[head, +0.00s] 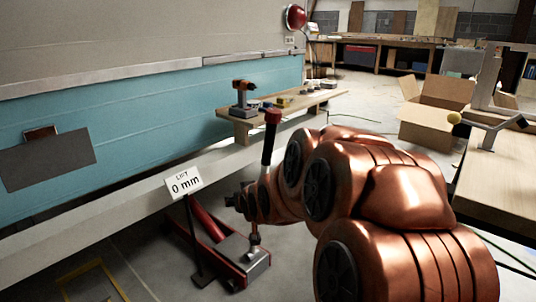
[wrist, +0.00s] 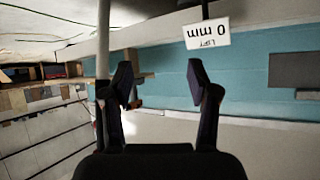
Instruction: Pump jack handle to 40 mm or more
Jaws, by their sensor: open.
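A red floor jack (head: 212,232) stands on the floor beside the camper, with a metal block (head: 243,256) at its near end. Its handle rises from there, passes behind my arm, and ends upright in a red grip (head: 272,117). A white sign (head: 184,182) above the jack reads "LIFT 0 mm"; it shows upside down in the wrist view (wrist: 208,34). My gripper (head: 232,201) is beside the handle, low near the jack. In the wrist view my gripper (wrist: 160,86) is open with nothing between its fingers. A pale bar (wrist: 103,42) runs past the left finger; I cannot tell if they touch.
The blue-and-white camper side (head: 150,105) runs along the left. A plank bench (head: 282,107) with a drill (head: 243,97) stands behind the handle. A cardboard box (head: 432,115) and a wooden table (head: 505,180) are on the right. Floor between is mostly open.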

